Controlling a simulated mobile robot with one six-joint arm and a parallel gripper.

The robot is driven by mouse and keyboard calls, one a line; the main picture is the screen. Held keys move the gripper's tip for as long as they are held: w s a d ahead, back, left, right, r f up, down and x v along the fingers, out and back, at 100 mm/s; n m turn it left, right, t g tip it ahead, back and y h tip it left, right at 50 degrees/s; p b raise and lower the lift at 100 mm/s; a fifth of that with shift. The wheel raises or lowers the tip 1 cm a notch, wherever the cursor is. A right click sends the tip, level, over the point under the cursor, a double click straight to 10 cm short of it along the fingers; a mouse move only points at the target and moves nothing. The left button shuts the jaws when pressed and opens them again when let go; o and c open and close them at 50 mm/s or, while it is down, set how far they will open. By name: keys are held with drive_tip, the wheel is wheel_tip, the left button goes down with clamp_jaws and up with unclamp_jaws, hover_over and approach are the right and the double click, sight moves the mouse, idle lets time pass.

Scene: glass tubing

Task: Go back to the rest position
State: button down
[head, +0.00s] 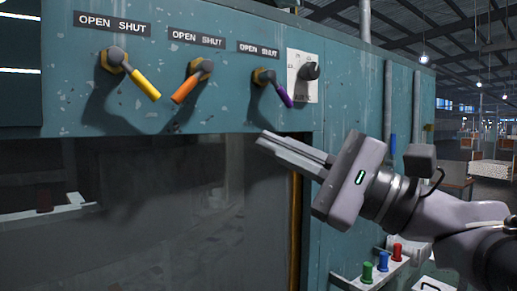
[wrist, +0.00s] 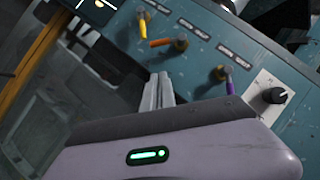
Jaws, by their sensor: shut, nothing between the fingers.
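My gripper (head: 265,139) is in front of the teal panel (head: 225,60), below the purple lever, with its fingers together and nothing between them. In the wrist view its fingers (wrist: 162,77) point toward the panel. A yellow lever (head: 145,84), an orange lever (head: 187,88) and a purple lever (head: 283,95) sit in a row under OPEN SHUT labels. All three handles slant down; yellow and purple lean right, orange leans left. The fingers appear apart from the levers in both views.
A black knob (head: 310,71) on a white plate is right of the purple lever. A dark window (head: 150,220) lies below the panel. Green (head: 367,271), blue (head: 383,261) and red (head: 397,252) pieces stand on a ledge at lower right. Open hall floor lies far right.

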drive_tip(key=shift+f, duration=0.1)
drive_tip(key=s+a+f+n+g+h+b, duration=0.1)
drive_tip(key=s+a+f+h+b, duration=0.15)
drive_tip(key=f, duration=0.65)
drive_tip(key=s+a+f+n+g+h+b, duration=0.1)
drive_tip(key=s+f+g+h, duration=0.15)
drive_tip(key=f, duration=0.65)
drive_tip(key=s+a+f+h+b, duration=0.1)
drive_tip(key=f+h, duration=0.2)
drive_tip(key=f, duration=0.5)
drive_tip(key=s+d+f+n+h+b, duration=0.2)
drive_tip(key=d+f, duration=0.4)
drive_tip(key=f, duration=0.6)
drive_tip(key=s+d+f+n+g+h+b, duration=0.1)
drive_tip(key=s+d+f+n+h, duration=0.3)
drive_tip(key=f, duration=0.7)
drive_tip(key=s+d+h+b, duration=0.1)
drive_tip(key=s+h, duration=0.1)
drive_tip(key=h, duration=0.1)
drive_tip(key=shift+s+d+f+b, duration=0.25)
drive_tip(key=shift+d+f+b, duration=0.1)
drive_tip(key=shift+f+b, duration=0.05)
